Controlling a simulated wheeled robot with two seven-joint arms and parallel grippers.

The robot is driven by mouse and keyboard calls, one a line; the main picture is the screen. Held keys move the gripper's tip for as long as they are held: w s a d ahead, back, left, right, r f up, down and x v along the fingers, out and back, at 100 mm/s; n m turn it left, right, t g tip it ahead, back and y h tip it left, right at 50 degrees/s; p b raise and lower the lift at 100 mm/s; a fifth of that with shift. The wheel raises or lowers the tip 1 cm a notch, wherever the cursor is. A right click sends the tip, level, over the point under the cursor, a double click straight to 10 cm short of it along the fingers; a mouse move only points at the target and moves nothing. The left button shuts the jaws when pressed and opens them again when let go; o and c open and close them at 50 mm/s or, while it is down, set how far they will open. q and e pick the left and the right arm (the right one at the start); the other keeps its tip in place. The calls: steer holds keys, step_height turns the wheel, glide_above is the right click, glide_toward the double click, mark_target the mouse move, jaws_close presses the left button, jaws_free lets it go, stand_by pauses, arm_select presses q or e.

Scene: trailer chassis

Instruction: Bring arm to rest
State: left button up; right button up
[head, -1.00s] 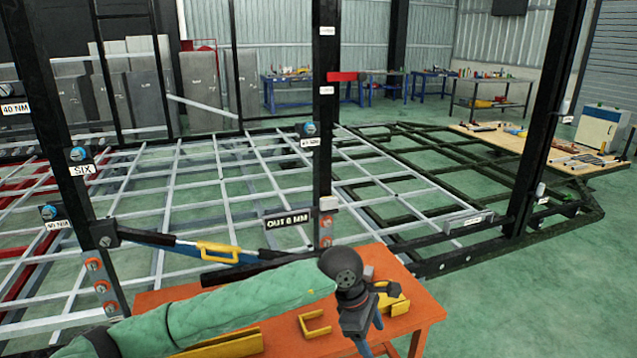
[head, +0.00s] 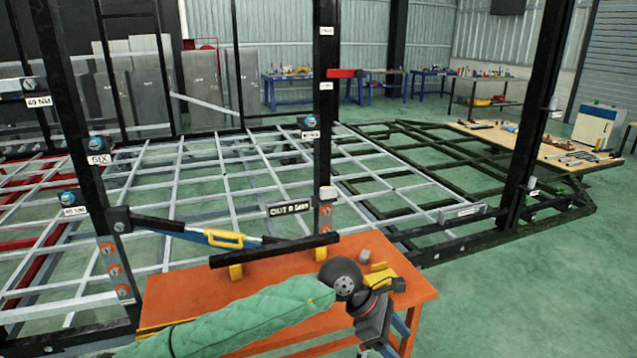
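My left arm, in a green quilted sleeve, comes in from the lower left across the front of the orange table. My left gripper (head: 388,340) hangs past its dark round wrist at the table's front right corner, pointing down and to the right. Its fingertips are small and partly cut off by the lower edge, so I cannot tell whether it is open or shut. I see nothing clearly held. My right gripper is not in view.
The orange table (head: 190,298) carries a black bar (head: 275,250) on yellow blocks, and smaller yellow pieces (head: 378,280) near the wrist. Behind stands the trailer chassis (head: 225,200) with black uprights. Green floor (head: 530,300) is clear at right.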

arm_select(q)
steer(key=s+d+r+n+h, duration=0.2)
steer(key=d+r+n+h, duration=0.3)
steer(key=r+n+h, duration=0.4)
steer(key=w+a+n+t+h, duration=0.5)
steer(key=w+n+t, duration=0.2)
steer(key=n+t, duration=0.35)
steer(key=w+a+f+n+t+y, duration=0.5)
steer(key=a+f+n+t+y, duration=0.5)
steer(key=n, duration=0.7)
steer(key=s+a+f+n+g+y, duration=0.2)
steer(key=a+f+n+y, duration=0.35)
steer(key=f, duration=0.45)
steer(key=s+a+f+n+g+y, duration=0.25)
steer(key=a+f+n+y, duration=0.35)
steer(key=f, duration=0.4)
steer(key=s+a+f+n+g, duration=0.2)
steer(key=s+a+f+g, duration=0.1)
steer(key=s+f, duration=0.4)
steer(key=s+a+f+n+g, duration=0.3)
steer(key=s+f, duration=0.4)
steer(key=s, duration=0.6)
steer(key=s+a+f+n+g, duration=0.2)
steer(key=s+a+f+g, duration=0.3)
steer(key=s, duration=0.5)
step_height(320, 180, down, 3)
steer(key=shift+r+n+g, duration=0.15)
steer(key=shift+n+g, duration=0.25)
